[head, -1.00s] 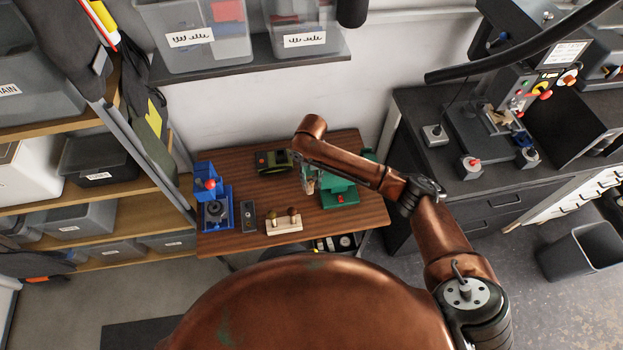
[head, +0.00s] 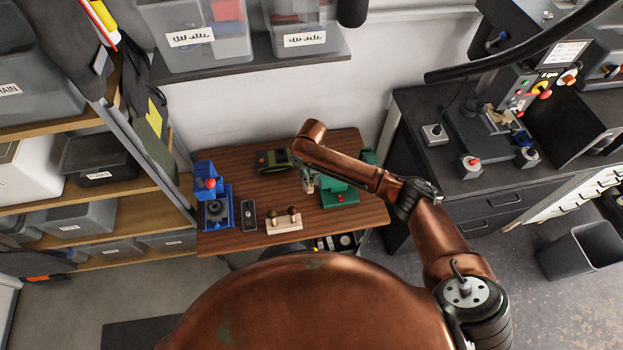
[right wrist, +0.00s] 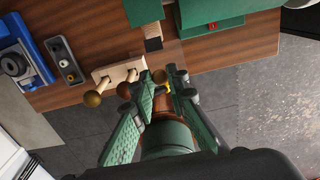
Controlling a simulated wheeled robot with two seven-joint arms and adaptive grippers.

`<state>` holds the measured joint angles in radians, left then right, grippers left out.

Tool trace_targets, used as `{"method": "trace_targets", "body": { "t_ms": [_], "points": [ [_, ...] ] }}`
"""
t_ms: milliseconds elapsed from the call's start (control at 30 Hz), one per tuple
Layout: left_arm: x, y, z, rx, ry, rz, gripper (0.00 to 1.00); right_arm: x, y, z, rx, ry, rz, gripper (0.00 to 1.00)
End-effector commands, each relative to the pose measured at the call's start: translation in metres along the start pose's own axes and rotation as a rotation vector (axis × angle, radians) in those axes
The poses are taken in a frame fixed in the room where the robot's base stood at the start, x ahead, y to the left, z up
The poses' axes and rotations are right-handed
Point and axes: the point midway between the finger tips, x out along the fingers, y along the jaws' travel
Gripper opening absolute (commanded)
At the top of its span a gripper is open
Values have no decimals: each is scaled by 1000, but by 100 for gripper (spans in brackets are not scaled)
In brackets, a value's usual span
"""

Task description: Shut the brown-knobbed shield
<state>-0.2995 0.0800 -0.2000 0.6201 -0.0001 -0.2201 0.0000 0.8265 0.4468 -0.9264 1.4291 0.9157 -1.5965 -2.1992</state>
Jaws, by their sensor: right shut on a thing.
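The green machine (head: 340,192) stands at the right of the wooden bench, and part of it shows at the top of the right wrist view (right wrist: 146,12). My right gripper (head: 309,186) is at its left side. In the right wrist view the green fingers of my right gripper (right wrist: 160,80) are closed around a small brown knob (right wrist: 158,76). The shield behind this knob cannot be made out clearly; my arm and fingers cover much of that area. My left gripper is not in view.
A pale block (head: 284,226) with two ball-topped levers stands at the bench's front edge, close to my right gripper. A blue machine (head: 214,213), a dark switch box (head: 248,215) and an olive-green device (head: 273,160) also stand on the bench. Bare wood lies between them.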

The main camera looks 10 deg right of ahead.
Motion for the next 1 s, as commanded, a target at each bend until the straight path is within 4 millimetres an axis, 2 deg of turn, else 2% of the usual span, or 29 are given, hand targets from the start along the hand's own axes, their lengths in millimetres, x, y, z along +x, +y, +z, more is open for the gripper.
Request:
{"method": "trace_targets", "body": {
  "t_ms": [467,800,1000],
  "points": [
    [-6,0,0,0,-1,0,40,2,-1,-5,-1,-58,1,0],
    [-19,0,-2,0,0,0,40,14,0,-20,-5,-306,0,0],
    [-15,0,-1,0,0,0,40,28,0,-28,-5,-494,2,0]
  ]
}}
